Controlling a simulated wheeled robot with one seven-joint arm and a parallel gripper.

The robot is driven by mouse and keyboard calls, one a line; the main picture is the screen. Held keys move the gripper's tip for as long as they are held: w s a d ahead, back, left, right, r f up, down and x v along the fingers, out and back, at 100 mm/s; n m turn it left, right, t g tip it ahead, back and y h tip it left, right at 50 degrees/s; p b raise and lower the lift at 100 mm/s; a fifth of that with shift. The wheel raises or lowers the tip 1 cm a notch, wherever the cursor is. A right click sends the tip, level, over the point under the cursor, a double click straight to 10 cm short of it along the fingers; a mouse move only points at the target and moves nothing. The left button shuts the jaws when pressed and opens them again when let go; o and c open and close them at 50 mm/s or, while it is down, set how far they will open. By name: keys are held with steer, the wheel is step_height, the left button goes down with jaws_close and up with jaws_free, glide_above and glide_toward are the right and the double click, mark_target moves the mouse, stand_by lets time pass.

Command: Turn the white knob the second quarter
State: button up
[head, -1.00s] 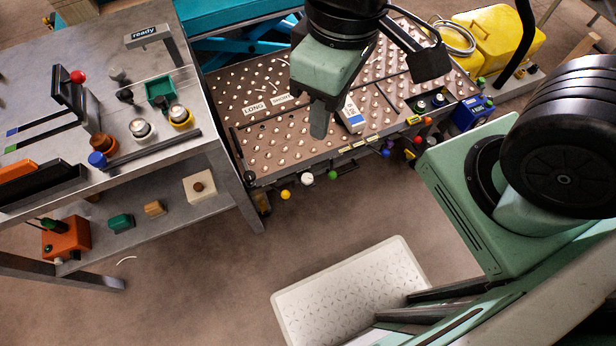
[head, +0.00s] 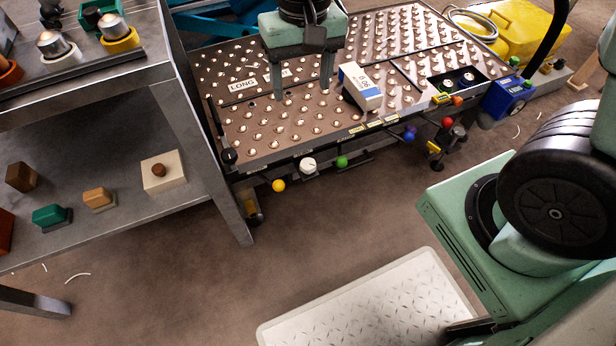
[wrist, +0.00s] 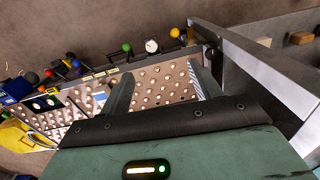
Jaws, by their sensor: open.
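The white knob (head: 308,165) sits on the front edge of the ball-studded table, between a yellow knob (head: 279,186) and a green knob (head: 342,161). It also shows in the wrist view (wrist: 151,46), beyond my fingertips, with a dark mark on its face. My gripper (head: 302,92) is open and empty above the ball table, behind the white knob and apart from it. Its two fingers point down in the head view. In the wrist view my fingers (wrist: 158,75) stand apart with ball studs visible between them.
The ball table (head: 262,145) carries a white-and-blue ream (head: 361,87) right of my gripper. Blue and red knobs line its edge further right. A grey metal bench (head: 190,125) stands close on the left. A white textured platform (head: 375,305) lies in front; the floor between is clear.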

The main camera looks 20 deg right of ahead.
mark_target(308, 163)
steer(key=w+d+f+m+b, duration=0.1)
steer(key=w+f+b, duration=0.1)
steer(key=f+b, duration=0.4)
steer(key=w+d+f+m+b, duration=0.1)
steer(key=f+b, duration=0.5)
steer(key=f, duration=0.8)
steer(key=w+d+f+m+b, duration=0.1)
steer(key=w+f+b, duration=0.2)
steer(key=f+b, duration=0.4)
steer(key=shift+d+f, duration=0.2)
steer(key=shift+f, duration=0.85)
steer(key=shift+d+f, duration=0.15)
steer(key=shift+f, duration=0.85)
steer(key=shift+r, duration=0.1)
steer(key=c, duration=1)
